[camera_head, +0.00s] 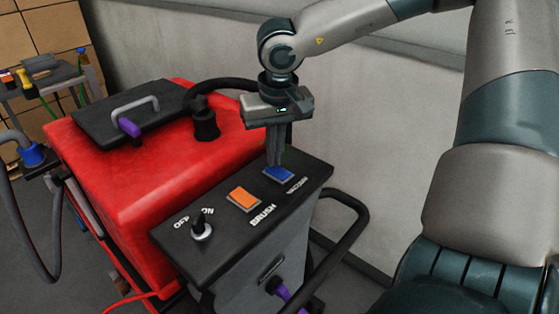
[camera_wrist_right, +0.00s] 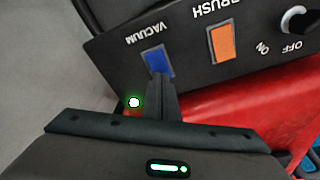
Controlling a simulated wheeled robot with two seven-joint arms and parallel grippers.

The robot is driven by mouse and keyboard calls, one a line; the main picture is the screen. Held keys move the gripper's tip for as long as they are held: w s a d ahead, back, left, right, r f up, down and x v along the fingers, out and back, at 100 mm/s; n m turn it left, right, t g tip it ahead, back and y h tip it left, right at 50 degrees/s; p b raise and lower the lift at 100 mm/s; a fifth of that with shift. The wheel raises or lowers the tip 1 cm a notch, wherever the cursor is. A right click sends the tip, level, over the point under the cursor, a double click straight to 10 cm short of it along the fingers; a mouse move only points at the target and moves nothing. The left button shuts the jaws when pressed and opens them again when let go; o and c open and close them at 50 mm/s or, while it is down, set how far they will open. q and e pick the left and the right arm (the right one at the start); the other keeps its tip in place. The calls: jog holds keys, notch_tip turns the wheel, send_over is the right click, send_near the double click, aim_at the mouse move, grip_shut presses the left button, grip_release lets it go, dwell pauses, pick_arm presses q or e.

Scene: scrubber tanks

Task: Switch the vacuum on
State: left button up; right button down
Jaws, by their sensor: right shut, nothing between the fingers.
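The blue vacuum switch (camera_head: 279,174) is on the black control panel (camera_head: 222,246) of the red scrubber. It also shows in the right wrist view (camera_wrist_right: 156,62), next to the word VACUUM. My right gripper (camera_head: 275,165) is shut and empty, pointing down with its fingertips at the far edge of the blue switch. In the right wrist view its fingertips (camera_wrist_right: 160,78) overlap the lower edge of the switch. I cannot tell whether they touch or press it. My left gripper is not in view.
An orange brush switch (camera_head: 243,198) and a key knob (camera_head: 201,230) marked ON and OFF sit left of the blue switch. The red tank (camera_head: 140,185) has a black lid (camera_head: 118,121) and hose. A black handle bar (camera_head: 350,225) and a wall (camera_head: 385,130) stand to the right.

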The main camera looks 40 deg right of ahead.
aim_at(282, 168)
jog(key=shift+s+d+f+b, duration=0.2)
jog(key=shift+f+b, duration=0.25)
jog(key=shift+f, duration=0.15)
jog(key=shift+s+d+f, duration=0.15)
jog(key=shift+f, duration=0.05)
jog(key=shift+s+d+f+b, duration=0.2)
jog(key=shift+s+f+b, duration=0.1)
jog(key=shift+f+b, duration=0.45)
jog(key=shift+r, duration=0.2)
jog(key=shift+w+r+p, duration=0.15)
jog(key=shift+r+p, duration=0.3)
jog(key=shift+r, duration=0.3)
jog(key=shift+w+a+r+p, duration=0.2)
jog(key=shift+r+p, duration=0.1)
jog(key=shift+r, duration=0.3)
jog(key=shift+w+a+r+p, duration=0.2)
jog(key=shift+r+p, duration=0.1)
jog(key=shift+r, duration=0.25)
jog(key=shift+w+a+r+p, duration=0.15)
jog(key=shift+r+p, duration=0.25)
jog(key=shift+r, duration=0.2)
jog(key=shift+w+a+r+p, duration=0.15)
jog(key=shift+r+p, duration=0.25)
jog(key=shift+r, duration=0.2)
jog(key=shift+s+d+r+p, duration=0.1)
jog(key=shift+r+p, duration=0.25)
jog(key=shift+r, duration=0.3)
